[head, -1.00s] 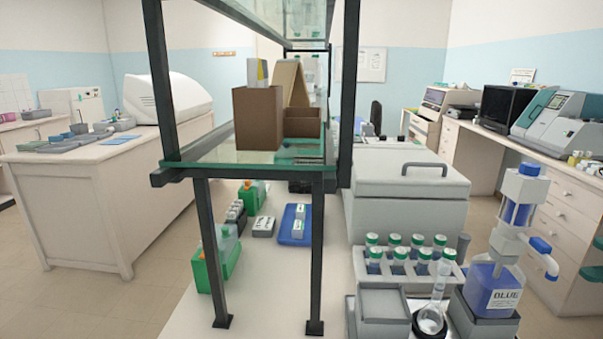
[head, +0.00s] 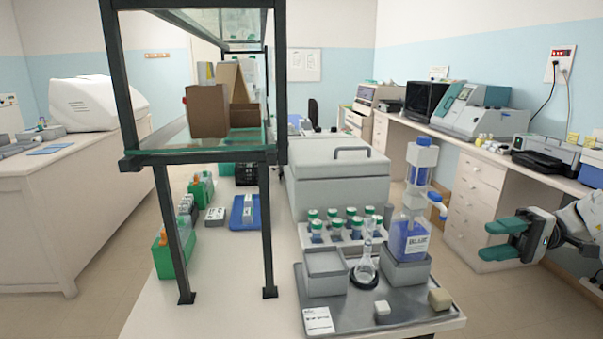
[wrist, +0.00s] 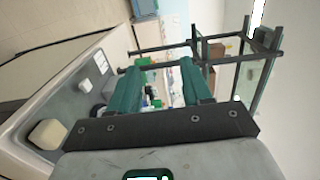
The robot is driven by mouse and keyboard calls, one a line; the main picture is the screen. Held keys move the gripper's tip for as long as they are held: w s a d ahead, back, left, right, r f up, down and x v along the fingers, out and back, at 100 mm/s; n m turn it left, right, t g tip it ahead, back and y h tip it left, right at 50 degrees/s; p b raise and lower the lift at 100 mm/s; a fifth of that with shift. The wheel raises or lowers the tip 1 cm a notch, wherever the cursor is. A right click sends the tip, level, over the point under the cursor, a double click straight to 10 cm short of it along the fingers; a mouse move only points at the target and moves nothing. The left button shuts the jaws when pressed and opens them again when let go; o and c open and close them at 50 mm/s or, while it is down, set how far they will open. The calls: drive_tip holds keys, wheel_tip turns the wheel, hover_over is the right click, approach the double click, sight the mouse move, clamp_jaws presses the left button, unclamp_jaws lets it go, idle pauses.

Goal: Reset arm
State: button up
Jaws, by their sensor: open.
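My gripper (head: 503,239) is at the right of the head view, clear of the bench and over the floor beside it. Its two green fingers are apart with nothing between them. In the wrist view my gripper (wrist: 158,82) also shows both green fingers spread, with the bench and shelf frame beyond them. Part of my arm runs off the right edge of the head view.
A grey tray (head: 345,315) on the near bench holds a flask (head: 367,265) and a blue reagent bottle (head: 408,238). A rack of green-capped tubes (head: 345,240) stands behind. The dark shelf frame (head: 268,215) rises at left. Floor is free right of the bench.

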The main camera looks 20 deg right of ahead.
drive_tip(key=w+a+f+g+h, duration=0.15)
drive_tip(key=w+a+f, duration=0.35)
drive_tip(key=a+f, duration=0.5)
drive_tip(key=s+a+f+n+h, duration=0.1)
drive_tip(key=a+f+h, duration=0.2)
drive_tip(key=a+f, duration=0.7)
drive_tip(key=s+a+f+h, duration=0.2)
drive_tip(key=a+f, duration=0.8)
drive_tip(key=s+a+f+g+h, duration=0.25)
drive_tip(key=s+f+h, duration=0.45)
drive_tip(key=s, duration=0.6)
drive_tip(key=s+d+n+h, duration=0.1)
drive_tip(key=s+d+h, duration=0.3)
drive_tip(key=s, duration=0.6)
drive_tip(key=shift+s+d+r+n, duration=0.3)
drive_tip(key=shift+d+r+n, duration=0.15)
drive_tip(key=shift+d, duration=0.6)
drive_tip(key=shift+o, duration=0.5)
